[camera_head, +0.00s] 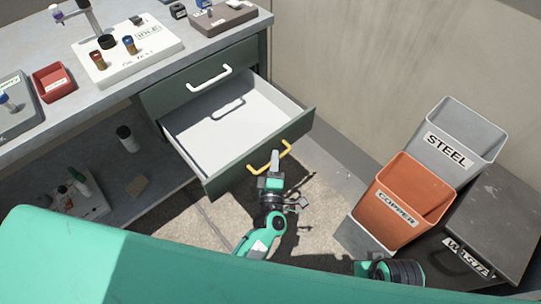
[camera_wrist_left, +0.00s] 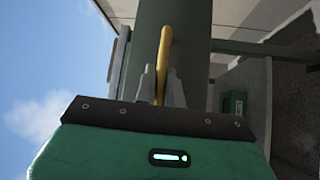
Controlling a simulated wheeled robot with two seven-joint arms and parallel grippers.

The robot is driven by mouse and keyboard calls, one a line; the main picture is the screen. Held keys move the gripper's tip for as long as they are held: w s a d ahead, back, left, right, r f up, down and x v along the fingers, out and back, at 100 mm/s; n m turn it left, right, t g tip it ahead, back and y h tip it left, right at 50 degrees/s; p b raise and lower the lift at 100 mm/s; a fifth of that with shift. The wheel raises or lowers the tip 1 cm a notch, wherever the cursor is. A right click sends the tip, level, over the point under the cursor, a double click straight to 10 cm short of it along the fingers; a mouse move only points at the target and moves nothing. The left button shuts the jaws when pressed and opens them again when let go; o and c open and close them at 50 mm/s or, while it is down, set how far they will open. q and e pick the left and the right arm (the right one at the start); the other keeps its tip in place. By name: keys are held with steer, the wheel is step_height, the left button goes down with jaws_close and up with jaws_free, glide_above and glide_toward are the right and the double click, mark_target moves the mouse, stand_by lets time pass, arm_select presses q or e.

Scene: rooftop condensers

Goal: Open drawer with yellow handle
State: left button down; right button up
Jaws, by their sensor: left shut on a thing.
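The green drawer (camera_head: 228,118) with the yellow handle (camera_head: 283,149) is pulled well out of the workbench cabinet, and its white inside looks empty. My left gripper (camera_head: 275,158) is at the yellow handle on the drawer front. In the left wrist view the yellow handle (camera_wrist_left: 165,60) runs between the two fingers of my left gripper (camera_wrist_left: 161,85), which are shut on it. Beyond it stands the dark green drawer front (camera_wrist_left: 190,35). Part of my right arm may show at the bottom right of the head view, but its gripper does not.
A closed drawer with a white handle (camera_head: 209,79) sits above the open one. A copper bin (camera_head: 399,205), a grey steel bin (camera_head: 452,142) and a dark waste box (camera_head: 495,225) stand at the right. Floor shows between drawer and bins. A low shelf (camera_head: 105,175) lies left.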

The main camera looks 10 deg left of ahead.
arm_select(q)
steer(key=c, duration=1.5)
jaws_free()
steer(key=s+d+f, duration=0.1)
steer(key=s+f, duration=0.1)
steer(key=s, duration=1.1)
steer(key=shift+s+d, duration=0.25)
steer(key=shift+s, duration=0.05)
arm_select(e)
steer(key=shift+s+r, duration=0.2)
steer(key=shift+r, duration=0.05)
steer(key=shift+w, duration=0.15)
